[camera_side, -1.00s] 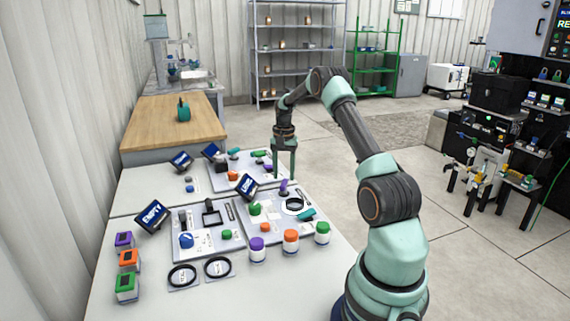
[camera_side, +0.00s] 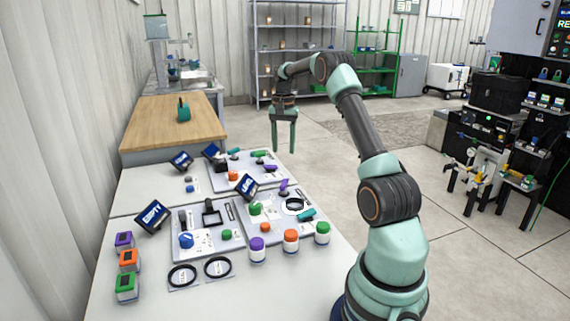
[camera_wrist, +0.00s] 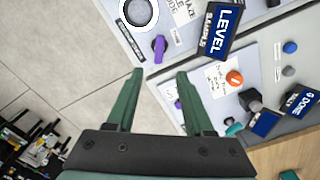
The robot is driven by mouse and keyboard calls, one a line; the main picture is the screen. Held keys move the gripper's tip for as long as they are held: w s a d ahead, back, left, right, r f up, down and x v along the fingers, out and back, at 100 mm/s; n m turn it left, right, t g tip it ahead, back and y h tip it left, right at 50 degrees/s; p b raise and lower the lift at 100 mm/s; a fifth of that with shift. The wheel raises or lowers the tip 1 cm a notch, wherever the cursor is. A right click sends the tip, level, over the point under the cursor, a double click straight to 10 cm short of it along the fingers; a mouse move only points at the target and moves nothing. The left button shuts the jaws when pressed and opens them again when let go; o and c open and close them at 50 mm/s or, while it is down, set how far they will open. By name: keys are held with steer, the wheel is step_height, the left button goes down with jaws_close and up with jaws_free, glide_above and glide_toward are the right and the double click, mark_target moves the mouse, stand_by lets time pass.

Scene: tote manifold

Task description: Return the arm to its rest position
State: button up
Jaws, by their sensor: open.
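My gripper (camera_side: 284,148) hangs with its fingers pointing down, raised above and beyond the far right corner of the white table (camera_side: 110,295). It is open and nothing shows between its fingers. In the wrist view my gripper (camera_wrist: 160,75) shows two green fingers spread apart, with floor and part of a grey panel (camera_wrist: 262,60) below them. My arm is raised and bent, reaching from its base at the front right toward the back.
Grey panels (camera_side: 205,238) with knobs and dark signs lie on the table. Several lidded jars (camera_side: 257,252) stand along its right side, and small coloured boxes (camera_side: 126,288) at the left. A wooden bench (camera_side: 160,118) stands behind. Open floor (camera_side: 470,240) lies right.

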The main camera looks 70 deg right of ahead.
steer(key=w+a+r+n+t, duration=0.1)
steer(key=a+r+n, duration=0.15)
steer(key=a, duration=0.45)
steer(key=w+a+r+n+h, duration=0.1)
steer(key=a+r+n, duration=0.1)
steer(key=a+r, duration=0.3)
steer(key=w+a+r+n+t, duration=0.1)
steer(key=a+r+n, duration=0.15)
steer(key=a, duration=0.55)
steer(key=s+a+n+t, duration=0.1)
steer(key=s+a+n, duration=0.3)
steer(key=a, duration=0.5)
steer(key=s+a+f+n+t+y, duration=0.1)
steer(key=s+a+n+t, duration=0.1)
steer(key=s+a+n, duration=0.2)
steer(key=s+a, duration=0.3)
steer(key=a, duration=0.3)
steer(key=shift+s+f+n+t, duration=0.25)
steer(key=shift+n+t, duration=0.05)
